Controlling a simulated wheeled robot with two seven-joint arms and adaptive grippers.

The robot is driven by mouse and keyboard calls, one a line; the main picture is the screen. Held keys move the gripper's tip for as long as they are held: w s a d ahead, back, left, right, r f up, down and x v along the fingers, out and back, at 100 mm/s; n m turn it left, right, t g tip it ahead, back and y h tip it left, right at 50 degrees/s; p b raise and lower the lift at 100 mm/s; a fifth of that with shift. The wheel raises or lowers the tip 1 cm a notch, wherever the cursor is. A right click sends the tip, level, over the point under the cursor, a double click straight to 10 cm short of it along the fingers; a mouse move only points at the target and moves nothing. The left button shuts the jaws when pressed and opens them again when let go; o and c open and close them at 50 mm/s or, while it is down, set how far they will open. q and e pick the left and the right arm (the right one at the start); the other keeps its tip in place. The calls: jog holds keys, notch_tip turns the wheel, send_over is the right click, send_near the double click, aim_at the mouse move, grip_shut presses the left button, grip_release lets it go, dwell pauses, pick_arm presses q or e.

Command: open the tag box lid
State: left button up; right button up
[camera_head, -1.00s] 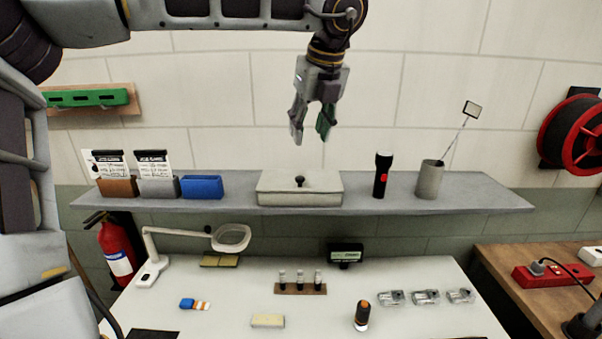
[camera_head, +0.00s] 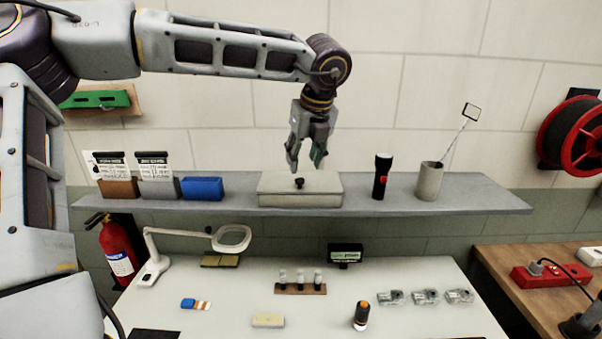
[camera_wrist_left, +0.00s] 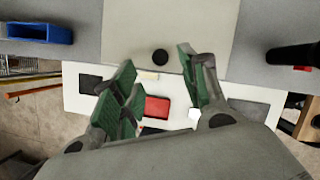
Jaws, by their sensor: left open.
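The tag box (camera_head: 300,200) is a pale box on the grey shelf, with a lid (camera_head: 270,181) that lies shut on it. A round black knob (camera_head: 299,183) stands at the lid's middle. My left gripper (camera_head: 306,166) is open, pointing down just above the lid, its fingers near the knob. In the left wrist view the knob (camera_wrist_left: 160,57) appears ahead of and between the two green-padded fingers (camera_wrist_left: 160,75), with nothing held. I cannot tell the exact gap between fingertips and knob. My right gripper is not in view.
On the shelf (camera_head: 470,195), a blue bin (camera_head: 202,188) stands left of the box, and a black flashlight (camera_head: 382,176) and a grey cup (camera_head: 430,181) stand right. A white table (camera_head: 230,300) with small items lies below. The wall is close behind.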

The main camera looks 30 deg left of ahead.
aim_at(300, 179)
pick_arm(q)
jog(key=shift+p+x, duration=0.5)
jog(key=shift+x, duration=2.5)
grip_shut()
